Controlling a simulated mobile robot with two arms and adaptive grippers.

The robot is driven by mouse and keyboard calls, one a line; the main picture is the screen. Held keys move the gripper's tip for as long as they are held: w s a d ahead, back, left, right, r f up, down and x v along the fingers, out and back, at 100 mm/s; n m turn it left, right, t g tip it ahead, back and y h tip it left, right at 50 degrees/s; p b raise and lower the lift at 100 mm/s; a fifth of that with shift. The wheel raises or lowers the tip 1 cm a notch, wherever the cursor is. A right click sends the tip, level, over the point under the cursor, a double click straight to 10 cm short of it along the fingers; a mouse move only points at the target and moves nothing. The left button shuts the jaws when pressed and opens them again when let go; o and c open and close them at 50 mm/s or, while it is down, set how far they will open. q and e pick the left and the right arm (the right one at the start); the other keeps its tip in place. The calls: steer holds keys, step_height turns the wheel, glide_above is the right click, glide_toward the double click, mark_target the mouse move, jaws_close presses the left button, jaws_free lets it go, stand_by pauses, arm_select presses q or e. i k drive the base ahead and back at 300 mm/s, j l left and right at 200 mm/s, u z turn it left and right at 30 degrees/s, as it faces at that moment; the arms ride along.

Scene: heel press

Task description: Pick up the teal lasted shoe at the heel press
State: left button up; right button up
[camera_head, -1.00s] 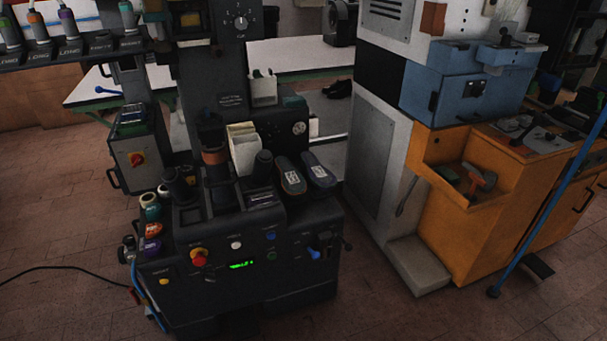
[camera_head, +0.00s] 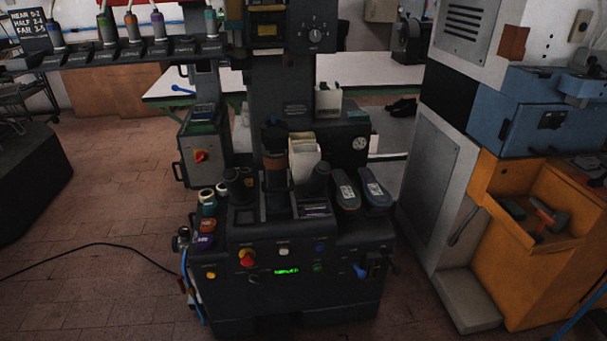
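The heel press (camera_head: 300,265) is a dark machine with a control panel and a green lit display, standing in the middle of the head view. Two shoe-shaped items lie side by side on its right top. I cannot tell for sure whether either is the teal lasted shoe. Neither of my grippers is in view, and nothing is seen touching these items.
An orange cabinet (camera_head: 550,275) and a grey machine body (camera_head: 430,175) stand close to the press on the right. A rack of handled tools (camera_head: 120,55) hangs at upper left. A black cable (camera_head: 90,246) crosses the floor at left. Open brick floor (camera_head: 110,210) lies left of the press.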

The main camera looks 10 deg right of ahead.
mark_target(348, 199)
steer(key=i+j+z, duration=0.15)
steer(key=i+z, duration=0.25)
steer(key=i, duration=0.55)
